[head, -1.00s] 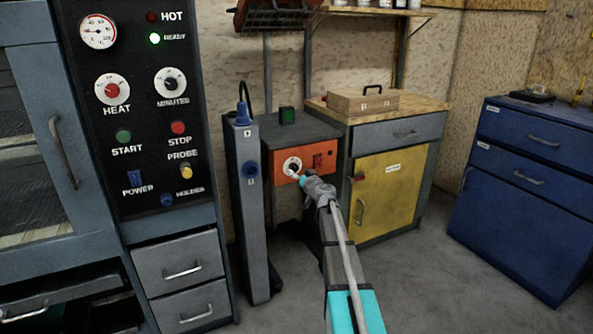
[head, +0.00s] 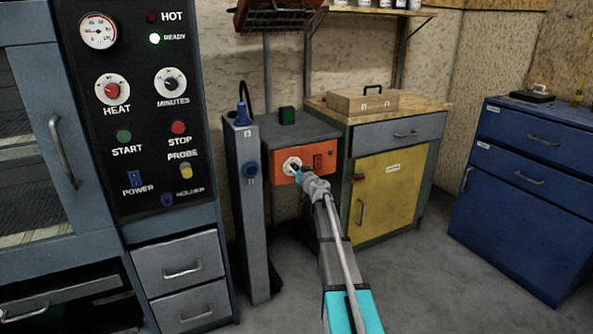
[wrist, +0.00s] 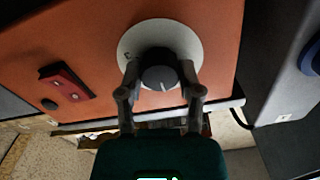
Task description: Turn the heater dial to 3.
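The heater dial is a dark round knob (wrist: 159,76) on a white round plate (wrist: 160,38), set in an orange panel. The dial's white plate also shows in the head view (head: 291,165), partly covered by my gripper. My gripper (wrist: 160,72) is at the dial, with one finger on each side of the knob. The fingers are very close to the knob's sides; I cannot tell if they press on it. A pale pointer line on the knob points toward the bottom of the wrist view. The plate's numbers are mostly hidden or unreadable.
A red switch (wrist: 66,82) sits on the same orange panel (head: 306,151). A grey post with a blue knob (head: 250,172) stands close left. A yellow-doored cabinet (head: 387,190) is on the right. The oven control panel (head: 145,100) is at far left. Floor ahead right is clear.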

